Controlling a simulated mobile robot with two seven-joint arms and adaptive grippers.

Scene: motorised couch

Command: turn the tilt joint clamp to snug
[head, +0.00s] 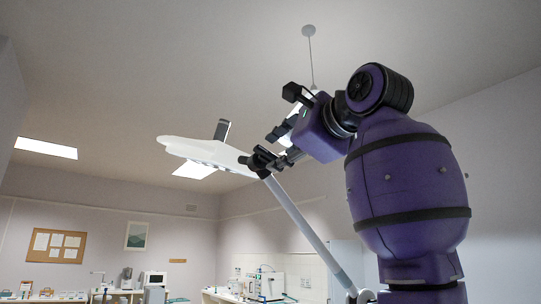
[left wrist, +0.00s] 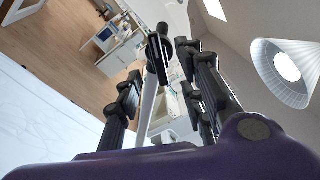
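The tilt joint clamp (head: 257,163) is a small dark joint at the top of a slim pale pole (head: 305,228), beside a flat white head (head: 205,150) with a dark upright piece on it. In the left wrist view the dark clamp (left wrist: 160,42) shows beyond and between my fingers, with the pole (left wrist: 150,100) running down from it. My left gripper (head: 270,143) is close to the clamp in the head view; in the left wrist view its fingers (left wrist: 158,70) are spread with a gap between them. I cannot tell whether a finger touches the clamp. My right gripper is not seen.
A white cone-shaped pendant lamp (left wrist: 280,85) hangs close to the right finger in the left wrist view. A broad white surface (left wrist: 40,120) lies at the left there. Benches with equipment (head: 265,284) stand far back. The air left of the white head is clear.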

